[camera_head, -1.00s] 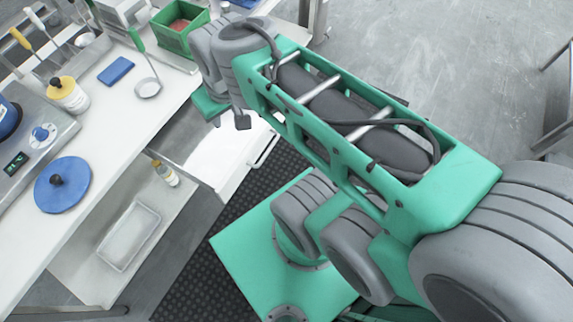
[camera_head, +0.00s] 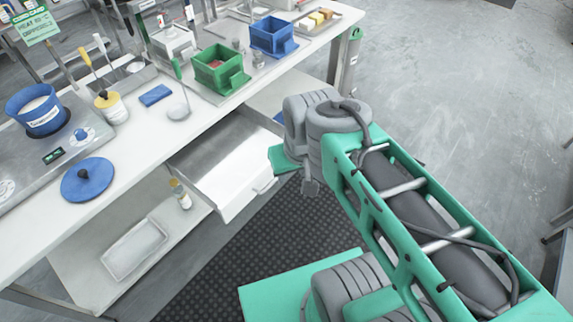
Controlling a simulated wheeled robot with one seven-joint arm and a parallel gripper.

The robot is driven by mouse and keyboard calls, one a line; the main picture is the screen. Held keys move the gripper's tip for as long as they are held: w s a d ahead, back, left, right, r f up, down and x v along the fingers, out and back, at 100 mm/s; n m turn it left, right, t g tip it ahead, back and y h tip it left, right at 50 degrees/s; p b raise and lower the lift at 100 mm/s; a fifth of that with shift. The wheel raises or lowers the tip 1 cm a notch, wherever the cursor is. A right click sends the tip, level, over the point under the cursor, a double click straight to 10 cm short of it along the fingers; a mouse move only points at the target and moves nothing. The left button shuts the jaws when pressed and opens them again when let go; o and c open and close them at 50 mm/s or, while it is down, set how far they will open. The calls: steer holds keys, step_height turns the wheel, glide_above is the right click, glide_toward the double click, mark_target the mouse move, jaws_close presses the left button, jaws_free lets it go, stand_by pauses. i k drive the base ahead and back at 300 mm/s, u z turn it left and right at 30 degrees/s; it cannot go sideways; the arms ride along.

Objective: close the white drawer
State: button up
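The white drawer (camera_head: 235,184) is pulled out from under the white worktop, left of the picture's middle. Its inside shows and looks empty. Its front panel faces the lower right and carries a bar handle (camera_head: 264,185). My gripper (camera_head: 310,186) is at the end of my green and grey arm, just right of the drawer front. A gap of floor mat shows between this finger-like grey part and the handle. My wrist hides most of the gripper, so its opening cannot be made out.
The worktop (camera_head: 203,117) holds a green bin (camera_head: 221,70), a blue bin (camera_head: 273,37), a blue lid (camera_head: 88,180) and a scale. A lower shelf holds a small bottle (camera_head: 180,194) and a white tray (camera_head: 135,249). Open floor (camera_head: 440,90) lies to the right.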

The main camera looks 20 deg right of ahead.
mark_target(227, 166)
steer(key=z, duration=0.15)
steer(key=i, duration=0.6)
steer(key=u, duration=0.7)
steer(key=k, duration=1.2)
steer(key=u, duration=1.2)
steer(key=i, duration=1)
steer(key=z, duration=0.75)
